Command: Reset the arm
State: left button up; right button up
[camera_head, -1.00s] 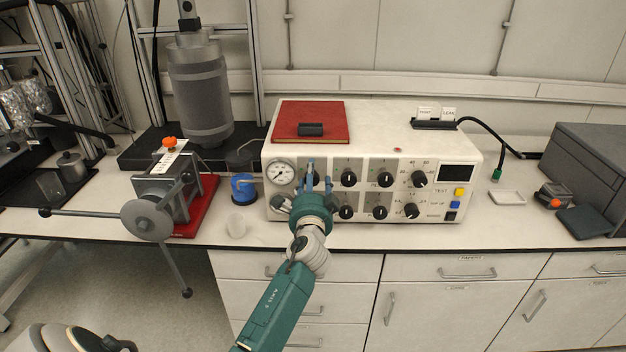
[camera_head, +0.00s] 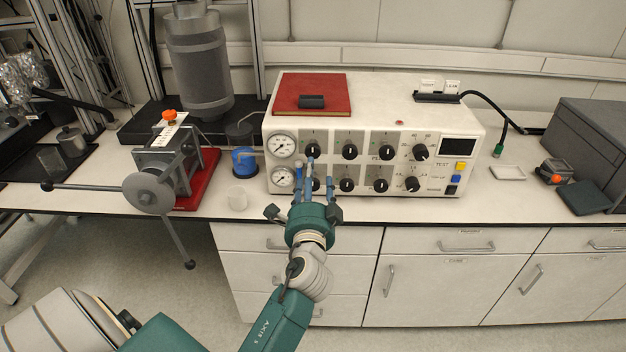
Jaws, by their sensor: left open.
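My left gripper (camera_head: 302,195) is in the head view, at the front left of the white control box (camera_head: 400,113). Its fingers are spread open with nothing between them, and they point at the box's front panel. The panel carries two round gauges (camera_head: 283,146), several black knobs and a dark display (camera_head: 459,147). The fingers overlap the panel's lower left in the picture, near a lower knob; I cannot tell whether they touch it. My right gripper does not show.
A valve with long handles (camera_head: 148,193) stands on a red base at the left. Behind it is a grey cylinder (camera_head: 197,75). A small white cup (camera_head: 237,198) and a blue-topped part (camera_head: 244,161) stand left of my gripper. A grey case (camera_head: 590,150) is at the right.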

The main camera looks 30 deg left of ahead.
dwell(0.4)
pick_arm(q)
jog(key=s+d+f+g+h, duration=0.1)
jog(key=d+f+g+h, duration=0.15)
jog(key=f, duration=0.95)
jog(key=d+f+g+h, duration=0.15)
jog(key=d+f, duration=0.25)
jog(key=f, duration=0.8)
jog(key=s+d+f+g+h, duration=0.1)
jog(key=s+d+f, duration=0.15)
jog(key=f, duration=0.35)
jog(key=s+d+f+n+h, duration=0.1)
jog(key=s+f, duration=0.2)
jog(key=f, duration=0.2)
jog(key=s+d+f+g+h, duration=0.1)
jog(key=s+f, duration=0.2)
jog(key=f, duration=0.3)
jog(key=s+f+n+g, duration=0.2)
jog(key=s+f, duration=0.6)
jog(key=s, duration=0.5)
jog(key=s+d+f+n+g+h, duration=0.1)
jog(key=s+f+n+g, duration=0.1)
jog(key=s+f, duration=0.6)
jog(key=s+f+n+g+h+b, duration=0.1)
jog(key=s+f+g, duration=0.3)
jog(key=s, duration=1.6)
notch_tip(320, 180, down, 4)
jog(key=shift+d+f+n, duration=0.1)
jog(key=shift+d+n, duration=0.15)
jog(key=shift+n, duration=0.65)
